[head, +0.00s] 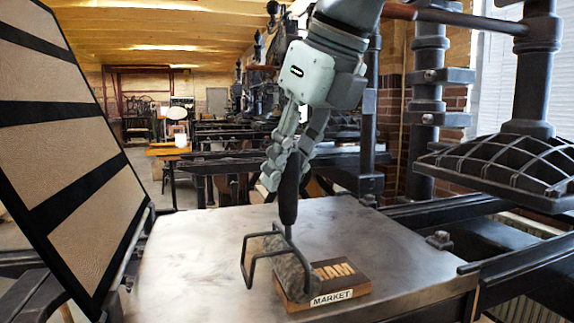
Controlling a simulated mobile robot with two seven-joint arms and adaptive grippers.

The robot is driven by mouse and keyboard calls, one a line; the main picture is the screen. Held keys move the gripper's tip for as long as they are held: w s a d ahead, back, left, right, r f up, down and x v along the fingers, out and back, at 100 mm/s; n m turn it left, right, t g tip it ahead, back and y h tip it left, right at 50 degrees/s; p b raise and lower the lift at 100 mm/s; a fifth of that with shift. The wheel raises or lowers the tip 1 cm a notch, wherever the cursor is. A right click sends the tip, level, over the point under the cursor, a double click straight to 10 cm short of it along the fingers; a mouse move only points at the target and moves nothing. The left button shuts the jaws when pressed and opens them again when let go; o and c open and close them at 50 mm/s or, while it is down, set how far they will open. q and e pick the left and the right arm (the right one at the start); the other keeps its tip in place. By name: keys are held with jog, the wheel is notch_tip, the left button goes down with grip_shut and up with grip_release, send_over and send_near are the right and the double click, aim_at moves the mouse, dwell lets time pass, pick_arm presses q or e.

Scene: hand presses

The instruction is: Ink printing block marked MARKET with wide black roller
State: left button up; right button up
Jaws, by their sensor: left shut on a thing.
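My left gripper (287,168) is shut on the dark handle of the wide roller (288,268), above the metal bed of the press. The handle stands roughly upright, with the wire frame below it. The roller's cylinder looks grey and mottled. The printing block (354,285) is brown wood with pale raised letters and a white label reading MARKET on its front side. The roller lies across the left part of the block and hides the letters there; the right-hand letters show pale. I cannot tell whether the roller touches the block. My right gripper is out of view.
The flat metal press bed (190,245) is clear around the block. A hinged frame with tan panels (75,160) slants up at the left. A heavy dark press platen (505,165) hangs at the right over dark rails.

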pick_arm(q)
jog(key=shift+f+b, duration=0.3)
jog(key=shift+b, duration=0.05)
dwell(0.5)
jog(key=shift+d, duration=0.15)
